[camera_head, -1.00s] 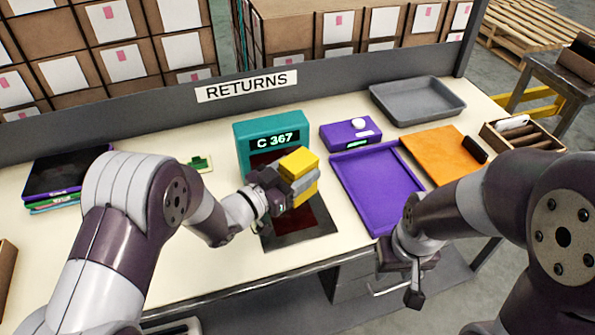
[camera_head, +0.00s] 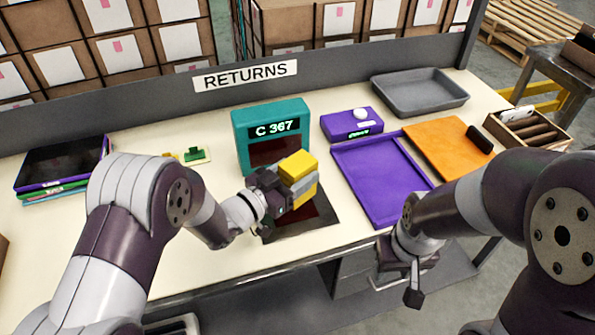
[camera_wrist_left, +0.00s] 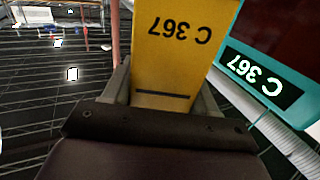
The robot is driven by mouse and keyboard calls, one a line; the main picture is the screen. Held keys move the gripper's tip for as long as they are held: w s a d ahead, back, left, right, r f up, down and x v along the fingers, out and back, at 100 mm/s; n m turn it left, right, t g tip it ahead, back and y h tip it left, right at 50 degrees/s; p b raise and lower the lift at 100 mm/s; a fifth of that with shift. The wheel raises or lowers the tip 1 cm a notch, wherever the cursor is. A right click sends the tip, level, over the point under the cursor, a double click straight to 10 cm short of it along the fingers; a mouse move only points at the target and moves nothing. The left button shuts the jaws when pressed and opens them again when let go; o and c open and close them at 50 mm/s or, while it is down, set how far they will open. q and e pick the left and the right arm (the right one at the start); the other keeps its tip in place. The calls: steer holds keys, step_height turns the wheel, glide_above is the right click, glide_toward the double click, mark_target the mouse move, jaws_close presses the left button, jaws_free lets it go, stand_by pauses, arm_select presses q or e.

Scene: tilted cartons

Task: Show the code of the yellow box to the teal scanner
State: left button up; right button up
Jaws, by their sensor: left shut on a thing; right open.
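The yellow box (camera_head: 299,165) is held by my left gripper (camera_head: 285,188) in front of the teal scanner (camera_head: 242,122), above the dark pad (camera_head: 318,222). In the left wrist view the yellow box (camera_wrist_left: 170,45) sits between the fingers, with the print "C 367" upside down on the face toward the camera. The scanner (camera_wrist_left: 233,48) shows beside it there; its display reads "C 367". The box face toward the scanner is hidden, so I cannot tell where its code is. My right gripper (camera_head: 402,278) is open and empty at the table's front edge.
A purple tray (camera_head: 378,188) and an orange board (camera_head: 437,155) lie right of the scanner. A purple device (camera_head: 350,125) and a grey tray (camera_head: 418,92) are behind. Stacked tablets or folders (camera_head: 62,172) lie at the left. The table's front left is clear.

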mark_target(298, 162)
arm_select(q)
steer(key=shift+r, duration=0.15)
step_height(298, 162, up, 6)
steer(key=p, duration=0.5)
stand_by(0.3)
